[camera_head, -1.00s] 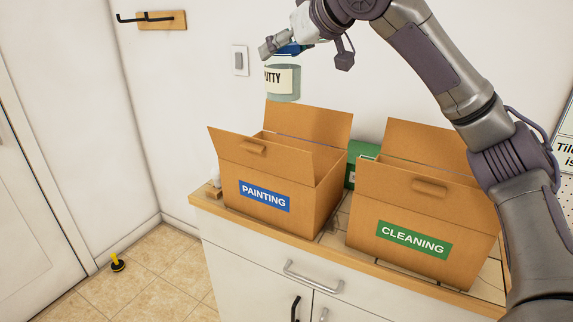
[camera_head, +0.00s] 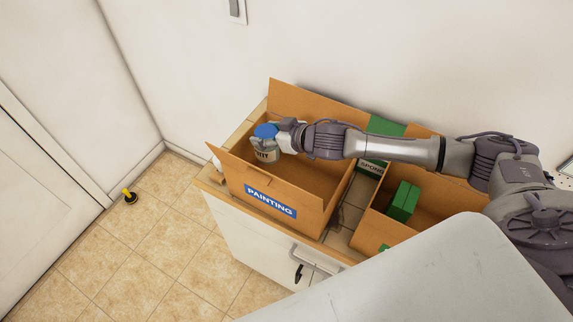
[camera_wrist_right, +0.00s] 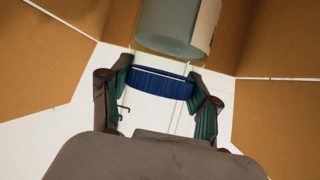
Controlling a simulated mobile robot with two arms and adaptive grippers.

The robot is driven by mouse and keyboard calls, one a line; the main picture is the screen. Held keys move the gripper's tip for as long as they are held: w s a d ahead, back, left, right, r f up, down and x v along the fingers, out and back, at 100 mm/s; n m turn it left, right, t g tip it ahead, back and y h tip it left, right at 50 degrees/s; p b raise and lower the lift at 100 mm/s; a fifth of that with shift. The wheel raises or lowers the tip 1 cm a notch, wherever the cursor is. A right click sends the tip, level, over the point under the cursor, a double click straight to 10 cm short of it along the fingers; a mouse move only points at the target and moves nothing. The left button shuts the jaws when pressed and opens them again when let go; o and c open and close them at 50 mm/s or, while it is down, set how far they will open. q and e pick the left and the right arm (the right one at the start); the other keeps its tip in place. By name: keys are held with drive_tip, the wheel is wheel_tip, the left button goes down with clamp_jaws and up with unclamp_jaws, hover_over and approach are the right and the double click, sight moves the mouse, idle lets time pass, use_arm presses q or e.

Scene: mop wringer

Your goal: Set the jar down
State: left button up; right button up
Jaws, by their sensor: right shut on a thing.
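My right gripper (camera_head: 281,135) is shut on the jar (camera_head: 263,153), gripping its blue lid (camera_head: 265,131). The jar is upright or nearly so, within the opening of the cardboard PAINTING box (camera_head: 301,210), towards its left end. Its label is partly hidden. I cannot tell whether its base touches the box floor. In the right wrist view, the fingers (camera_wrist_right: 160,90) sit on either side of the blue lid (camera_wrist_right: 159,84), with the clear grey-green jar body (camera_wrist_right: 178,28) beyond. My left gripper is not in view.
The other open box (camera_head: 375,226) stands to the right, with a green pack (camera_head: 403,201) inside. A green SPONGE box (camera_head: 386,127) is behind, partly hidden by my arm. The PAINTING box's front flap (camera_head: 254,175) stands up near the jar. The box floor right of the jar looks clear.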

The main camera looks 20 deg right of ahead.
sight(277, 161)
drive_tip(key=f, duration=0.5)
drive_tip(key=shift+s+a+f+p, duration=0.1)
drive_tip(key=shift+s+f+p, duration=0.1)
drive_tip(key=shift+s+p, duration=0.2)
drive_tip(key=shift+w+f, duration=0.2)
drive_tip(key=shift+f, duration=2.15)
drive_tip(key=o, duration=1.5)
drive_tip(key=shift+s, duration=0.1)
drive_tip(key=shift+s+d+r, duration=0.2)
drive_tip(key=shift+s+d, duration=0.15)
drive_tip(key=shift+s, duration=0.1)
drive_tip(key=b+v, duration=0.1)
drive_tip(key=v, duration=0.5)
drive_tip(key=shift+s+r+b, duration=0.1)
drive_tip(key=shift+r+b, duration=0.1)
drive_tip(key=shift+b, duration=0.15)
